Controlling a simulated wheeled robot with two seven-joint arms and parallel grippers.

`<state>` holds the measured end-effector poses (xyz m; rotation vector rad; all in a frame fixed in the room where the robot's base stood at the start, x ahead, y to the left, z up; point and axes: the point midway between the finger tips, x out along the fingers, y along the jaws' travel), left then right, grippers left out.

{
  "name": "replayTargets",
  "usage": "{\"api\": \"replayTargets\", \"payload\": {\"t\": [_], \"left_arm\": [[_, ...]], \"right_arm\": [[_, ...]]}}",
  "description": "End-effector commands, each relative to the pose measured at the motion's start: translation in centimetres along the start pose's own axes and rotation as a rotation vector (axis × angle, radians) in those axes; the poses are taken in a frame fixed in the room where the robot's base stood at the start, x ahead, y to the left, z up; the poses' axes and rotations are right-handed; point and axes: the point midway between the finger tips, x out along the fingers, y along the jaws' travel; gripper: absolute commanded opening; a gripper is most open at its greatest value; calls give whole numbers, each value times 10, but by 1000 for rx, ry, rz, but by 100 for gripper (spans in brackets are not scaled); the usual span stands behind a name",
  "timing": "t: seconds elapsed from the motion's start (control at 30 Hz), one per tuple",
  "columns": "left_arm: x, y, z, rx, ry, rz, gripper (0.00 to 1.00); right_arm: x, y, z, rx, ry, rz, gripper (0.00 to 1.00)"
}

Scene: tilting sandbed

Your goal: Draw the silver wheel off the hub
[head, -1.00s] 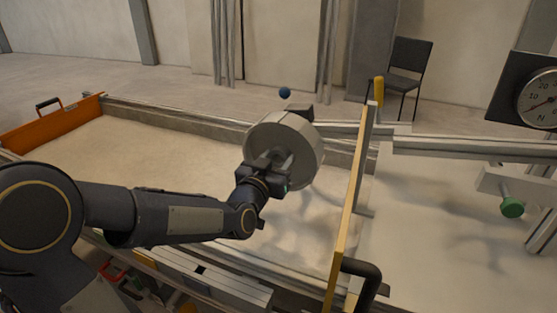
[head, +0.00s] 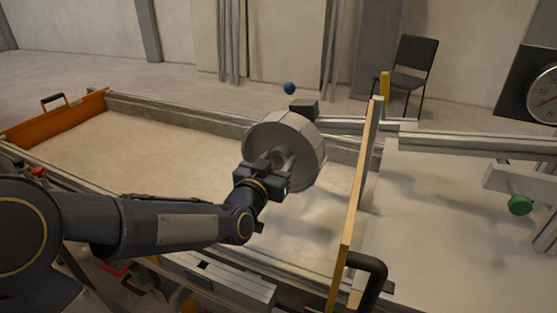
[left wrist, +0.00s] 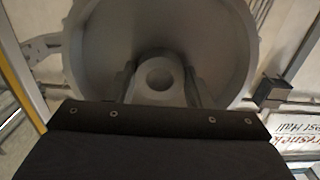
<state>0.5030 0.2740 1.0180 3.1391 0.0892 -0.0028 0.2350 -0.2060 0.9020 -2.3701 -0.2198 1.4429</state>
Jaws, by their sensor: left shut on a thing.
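The silver wheel (head: 305,138) is a pale grey disc with a thick rim and a central boss, tilted towards me above the sandbed. My left gripper (head: 281,162) is at its near face, shut on the central boss. In the left wrist view the two fingers (left wrist: 160,85) stand on either side of the round boss, and the wheel (left wrist: 105,45) fills the upper middle. A dark block (head: 304,107) on the end of a grey rail shows just behind the wheel's top edge. The hub is hidden behind the wheel, so I cannot tell whether they still touch. My right gripper is not in view.
The sandbed (head: 140,150) lies below, with an orange end board (head: 50,122) at left. A yellow-edged upright panel (head: 357,210) stands close right of the wheel. Grey rails (head: 460,145), a green knob (head: 520,205) and a dial gauge (head: 548,95) are further right.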

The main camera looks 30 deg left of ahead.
Motion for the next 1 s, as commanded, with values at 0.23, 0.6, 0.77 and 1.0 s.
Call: {"api": "replayTargets", "payload": {"t": [0.23, 0.6, 0.77, 1.0], "left_arm": [[-23, 0, -3, 2, 11, -2, 20], [-56, 0, -3, 2, 11, -2, 20], [-71, 0, -4, 3, 11, -1, 20], [-92, 0, -4, 1, 11, -2, 20]], "right_arm": [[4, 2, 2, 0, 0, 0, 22], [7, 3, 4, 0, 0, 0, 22], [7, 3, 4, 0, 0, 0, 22], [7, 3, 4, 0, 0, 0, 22]]}}
